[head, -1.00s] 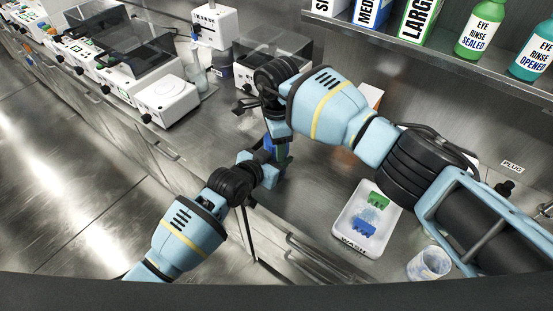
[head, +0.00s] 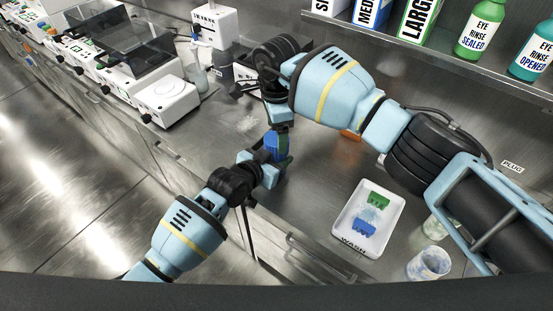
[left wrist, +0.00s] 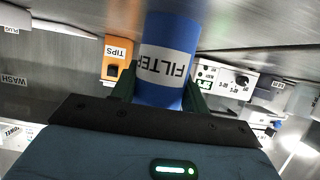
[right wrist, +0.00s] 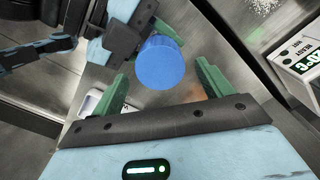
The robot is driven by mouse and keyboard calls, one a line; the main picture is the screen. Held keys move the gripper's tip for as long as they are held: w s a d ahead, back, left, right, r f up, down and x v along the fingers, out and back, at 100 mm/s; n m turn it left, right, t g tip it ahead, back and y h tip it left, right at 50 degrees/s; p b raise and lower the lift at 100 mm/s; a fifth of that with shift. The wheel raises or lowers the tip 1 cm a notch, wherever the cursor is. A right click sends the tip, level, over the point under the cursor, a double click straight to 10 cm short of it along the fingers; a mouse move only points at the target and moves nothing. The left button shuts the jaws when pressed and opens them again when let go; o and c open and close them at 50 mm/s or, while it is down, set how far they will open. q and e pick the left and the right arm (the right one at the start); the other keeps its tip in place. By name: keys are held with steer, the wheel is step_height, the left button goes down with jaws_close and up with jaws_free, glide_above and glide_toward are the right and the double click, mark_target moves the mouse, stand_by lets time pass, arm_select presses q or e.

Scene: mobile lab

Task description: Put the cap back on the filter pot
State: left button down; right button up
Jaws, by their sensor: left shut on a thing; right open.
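The filter pot (left wrist: 168,62) is a blue cylinder with a white FILTER label. My left gripper (head: 274,160) is shut around it and holds it above the bench. In the head view the pot (head: 275,141) shows blue above the left gripper's fingers. In the right wrist view a round blue cap (right wrist: 160,62) shows from above, apparently on top of the pot; how firmly it sits I cannot tell. My right gripper (head: 274,108) is above the pot, open and empty. Its green fingers stand apart on either side of the cap in the right wrist view, with visible gaps.
A white WASH tray (head: 341,222) with a green and a blue piece lies at right on the bench. A cloudy beaker (head: 428,265) stands near it. A shelf (head: 430,55) with boxes and bottles runs above. White instruments (head: 165,100) stand at left.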

mark_target(276, 138)
steer(key=shift+c, duration=0.5)
steer(key=shift+r+n, duration=1.7)
steer(key=shift+f, duration=4)
steer(key=c, duration=1)
steer(key=shift+m, duration=1.8)
